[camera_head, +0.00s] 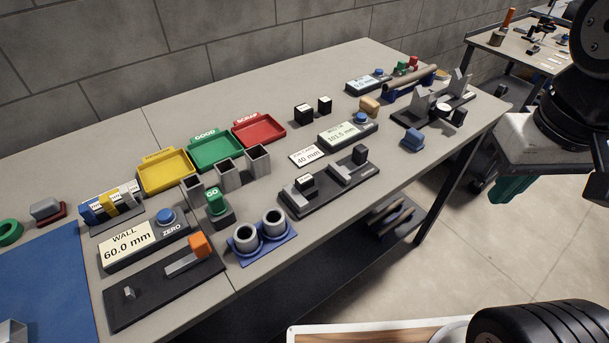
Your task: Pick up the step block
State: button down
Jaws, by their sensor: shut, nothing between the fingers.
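I cannot tell for sure which object is the step block. A silvery metal block (12,332) on the blue mat is cut off by the lower left picture edge. A small grey block (45,209) sits on a dark red base at the far left. My gripper (508,190) shows at the right as a pale body with green fingers, under my black arm. It is shut and empty, hanging beyond the bench's right edge, far from both blocks.
The grey bench (330,75) is crowded with gauges, holders and yellow, green and red trays (258,133). A blue mat (45,275) covers its left end. A brick wall stands behind. A second table (520,50) is at the upper right. Open floor lies in front.

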aim_at(304, 184)
jog(key=k, duration=1.1)
jog(key=z, duration=0.15)
jog(key=i, duration=0.5)
jog(key=z, duration=0.35)
